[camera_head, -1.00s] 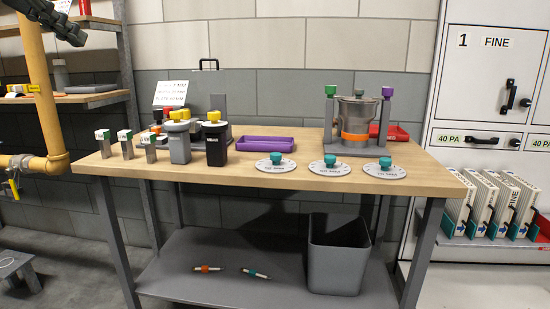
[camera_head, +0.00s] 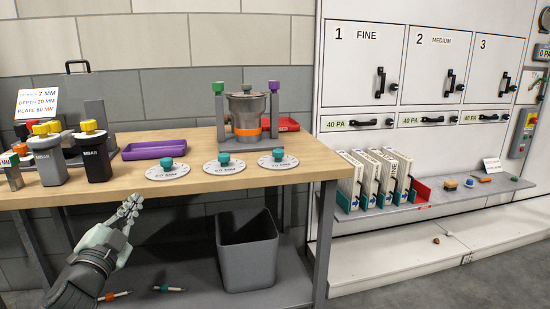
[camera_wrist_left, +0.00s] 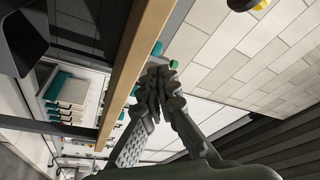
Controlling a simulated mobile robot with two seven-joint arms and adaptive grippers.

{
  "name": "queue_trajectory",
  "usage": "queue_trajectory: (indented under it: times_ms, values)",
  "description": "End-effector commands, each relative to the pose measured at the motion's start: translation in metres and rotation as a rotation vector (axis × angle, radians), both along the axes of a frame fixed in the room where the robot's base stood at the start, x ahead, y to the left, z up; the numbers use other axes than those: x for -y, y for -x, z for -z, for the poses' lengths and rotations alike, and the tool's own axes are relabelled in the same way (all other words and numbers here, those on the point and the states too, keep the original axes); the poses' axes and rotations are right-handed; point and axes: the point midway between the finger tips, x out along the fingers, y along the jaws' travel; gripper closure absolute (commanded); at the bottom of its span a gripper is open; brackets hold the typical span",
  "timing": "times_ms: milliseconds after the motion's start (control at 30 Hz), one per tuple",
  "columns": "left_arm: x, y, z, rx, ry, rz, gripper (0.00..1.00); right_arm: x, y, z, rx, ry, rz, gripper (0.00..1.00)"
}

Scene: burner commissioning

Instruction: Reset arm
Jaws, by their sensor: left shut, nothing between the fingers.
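My left gripper (camera_head: 130,207) comes in from the lower left in the head view, in front of the workbench (camera_head: 110,185) and below its top edge. Its fingers are shut with nothing between them. In the left wrist view the closed fingers (camera_wrist_left: 160,82) point up near the bench edge. My right gripper is not in any view.
On the bench stand two canisters (camera_head: 47,160), a purple tray (camera_head: 154,149), three dials (camera_head: 224,165) and a burner fixture (camera_head: 246,108). A grey bin (camera_head: 247,252) stands on the lower shelf. A white cabinet (camera_head: 365,65) with a ledge of filters (camera_head: 375,175) is at right.

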Motion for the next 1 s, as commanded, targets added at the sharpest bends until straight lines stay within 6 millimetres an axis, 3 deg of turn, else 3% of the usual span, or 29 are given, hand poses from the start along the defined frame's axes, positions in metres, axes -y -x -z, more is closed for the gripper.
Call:
queue_trajectory:
  times_ms: [33,100,267,400,500,633,800,900,1000]
  values:
    - [-0.006,0.008,0.042,-0.091,0.071,-0.047,1.0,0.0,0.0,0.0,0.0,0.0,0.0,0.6]
    - [-0.014,0.022,0.093,-0.212,0.154,-0.111,1.0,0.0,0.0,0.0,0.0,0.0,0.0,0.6]
    - [-0.019,0.071,0.206,-0.49,0.314,-0.246,1.0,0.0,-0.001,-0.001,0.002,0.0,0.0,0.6]
    - [-0.011,0.133,0.294,-0.737,0.43,-0.349,1.0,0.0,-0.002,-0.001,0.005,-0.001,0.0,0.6]
    - [0.001,0.186,0.348,-0.914,0.503,-0.415,1.0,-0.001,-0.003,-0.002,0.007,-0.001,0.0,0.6]
    - [0.022,0.256,0.4,-1.125,0.578,-0.485,1.0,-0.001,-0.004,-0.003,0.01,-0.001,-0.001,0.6]
    - [0.044,0.32,0.434,-1.312,0.637,-0.539,1.0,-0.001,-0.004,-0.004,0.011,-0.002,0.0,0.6]
    - [0.051,0.338,0.442,-1.365,0.653,-0.553,1.0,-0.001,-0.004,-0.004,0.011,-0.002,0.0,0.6]
    - [0.053,0.344,0.444,-1.381,0.658,-0.557,1.0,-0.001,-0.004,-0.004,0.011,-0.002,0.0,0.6]
